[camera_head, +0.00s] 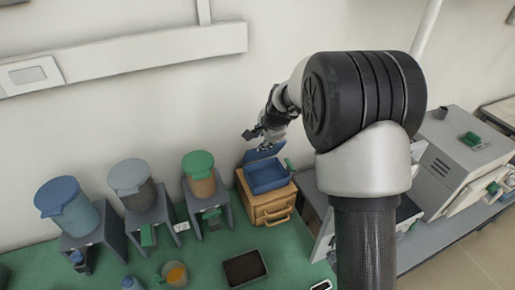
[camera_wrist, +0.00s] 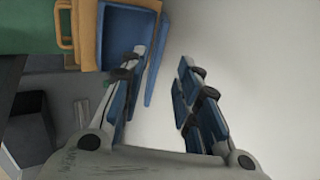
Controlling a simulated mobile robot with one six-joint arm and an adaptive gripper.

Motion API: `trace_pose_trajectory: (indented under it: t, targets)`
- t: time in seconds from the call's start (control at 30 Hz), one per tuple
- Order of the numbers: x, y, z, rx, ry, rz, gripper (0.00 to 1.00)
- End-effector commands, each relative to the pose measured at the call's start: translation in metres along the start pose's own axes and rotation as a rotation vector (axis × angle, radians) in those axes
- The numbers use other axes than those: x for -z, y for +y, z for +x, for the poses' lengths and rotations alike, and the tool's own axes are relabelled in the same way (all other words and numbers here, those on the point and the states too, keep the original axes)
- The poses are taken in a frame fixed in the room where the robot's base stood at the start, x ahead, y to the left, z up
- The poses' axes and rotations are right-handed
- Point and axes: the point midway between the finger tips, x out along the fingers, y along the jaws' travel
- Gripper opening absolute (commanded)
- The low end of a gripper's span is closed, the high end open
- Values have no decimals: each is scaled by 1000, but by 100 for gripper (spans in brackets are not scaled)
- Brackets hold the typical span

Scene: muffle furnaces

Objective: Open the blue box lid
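The blue box (camera_head: 268,177) sits on a small wooden drawer unit (camera_head: 262,204) by the wall. Its lid (camera_head: 262,153) stands raised at the back, and the inside of the box shows. In the wrist view the open blue box (camera_wrist: 126,36) is at the top, with the raised lid (camera_wrist: 154,62) seen nearly edge-on. My gripper (camera_head: 258,138) is just above and behind the lid in the head view. In the wrist view my gripper (camera_wrist: 160,66) has its fingers apart with nothing held between them. Whether a finger touches the lid is unclear.
Several lidded containers on grey stands, one of them green-topped (camera_head: 198,165), are left of the box. A dark tray (camera_head: 245,268) and a beaker (camera_head: 175,274) lie in front on the green table (camera_head: 215,250). Grey furnaces (camera_head: 468,150) stand at right. The wall is close behind.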

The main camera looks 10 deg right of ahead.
Motion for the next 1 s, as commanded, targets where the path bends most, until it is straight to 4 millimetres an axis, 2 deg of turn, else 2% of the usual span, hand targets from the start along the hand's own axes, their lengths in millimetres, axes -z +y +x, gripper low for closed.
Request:
trace_pose_trajectory:
  t: [0.03, 0.2, 0.4, 0.6, 0.87, 1.0]
  targets:
    - [0, 1, 14, -3, -1, 0, 30]
    - [0, 1, 49, -2, 0, 0, 30]
    - [0, 0, 78, -1, 0, 0, 30]
    - [0, 0, 89, 0, 0, -1, 30]
    - [0, 0, 90, 0, 0, -1, 30]
    - [0, 0, 90, 0, 0, -1, 21]
